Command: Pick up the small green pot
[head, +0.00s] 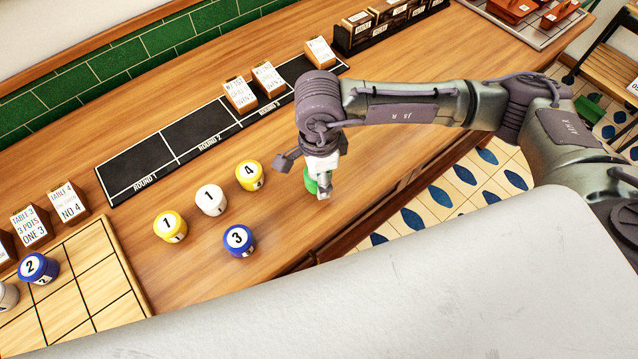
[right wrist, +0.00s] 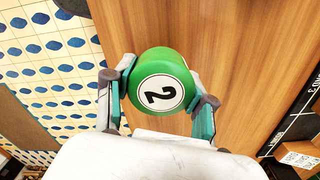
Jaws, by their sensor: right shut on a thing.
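The small green pot (right wrist: 160,62) fills the middle of the right wrist view, with a white label numbered 2 facing the camera. My right gripper (right wrist: 160,92) is shut on it, one finger on each side. In the head view the green pot (head: 311,182) shows only in part behind my right gripper (head: 322,190), near the front edge of the wooden counter. I cannot tell whether it touches the counter. My left gripper is not in view.
Yellow pots (head: 170,227) (head: 249,176), a white pot (head: 211,200) and a blue pot (head: 239,241) stand left of my gripper. A black round board (head: 133,172) with cards lies behind. A wooden grid tray (head: 100,287) is at the left. The counter (head: 290,228) has bare wood between.

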